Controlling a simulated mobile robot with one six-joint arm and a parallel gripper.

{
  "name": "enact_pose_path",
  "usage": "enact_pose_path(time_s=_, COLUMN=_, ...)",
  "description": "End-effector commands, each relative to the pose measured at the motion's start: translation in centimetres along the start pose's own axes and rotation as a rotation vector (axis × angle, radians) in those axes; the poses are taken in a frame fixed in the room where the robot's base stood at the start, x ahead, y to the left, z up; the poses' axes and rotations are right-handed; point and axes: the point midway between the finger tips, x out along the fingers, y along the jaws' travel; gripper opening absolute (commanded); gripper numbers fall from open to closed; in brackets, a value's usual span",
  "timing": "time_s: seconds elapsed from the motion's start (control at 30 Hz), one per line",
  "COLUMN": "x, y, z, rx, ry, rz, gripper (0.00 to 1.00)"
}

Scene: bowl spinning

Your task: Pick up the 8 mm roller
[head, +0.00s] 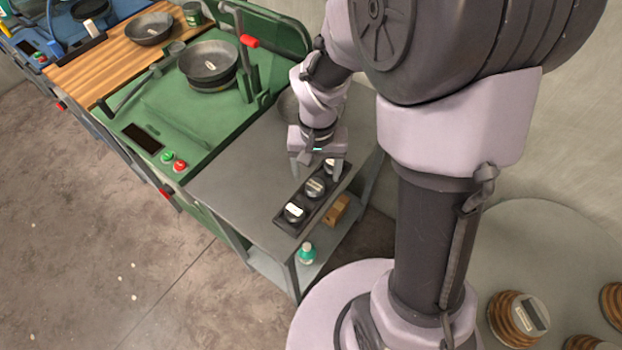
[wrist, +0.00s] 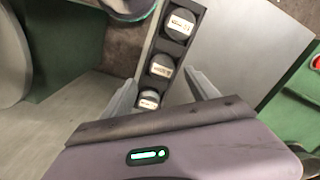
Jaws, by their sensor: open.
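Three round dark rollers with pale labels stand in a narrow black tray (head: 281,221) on the grey table. In the head view they are the near roller (head: 293,211), the middle roller (head: 314,188) and the far roller (head: 330,168). The labels are too small to read, so I cannot tell which is the 8 mm one. My gripper (head: 316,173) is open above the tray's far end, partly hiding the far roller. In the wrist view its fingers (wrist: 162,85) are spread on either side of the tray; the lowest roller (wrist: 149,99) lies nearest the gripper body.
The grey table (head: 235,175) is clear left of the tray. A brown block (head: 337,209) lies right of the tray, and a green bottle (head: 306,253) stands below the near edge.

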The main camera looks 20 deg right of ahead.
Motion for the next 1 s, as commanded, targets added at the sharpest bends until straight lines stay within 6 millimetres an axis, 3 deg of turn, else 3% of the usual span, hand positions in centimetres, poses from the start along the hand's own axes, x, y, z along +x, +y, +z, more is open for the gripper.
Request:
enact_pose_path(time_s=0.17, x=1.8, y=-0.1, z=0.0, rx=0.001, ry=-0.001, rz=0.0, gripper=0.68)
enact_pose_path(time_s=0.4, x=6.2, y=-0.4, z=-0.1, rx=0.001, ry=-0.001, rz=0.0, gripper=0.68)
enact_pose_path(time_s=0.6, x=5.9, y=-0.4, z=-0.2, rx=0.001, ry=0.001, rz=-0.001, gripper=0.66)
enact_pose_path(time_s=0.93, x=5.9, y=-0.4, z=-0.2, rx=0.001, ry=0.001, rz=-0.001, gripper=0.01)
enact_pose_path(time_s=1.0, x=5.9, y=-0.4, z=-0.2, rx=0.001, ry=0.001, rz=-0.001, gripper=0.0)
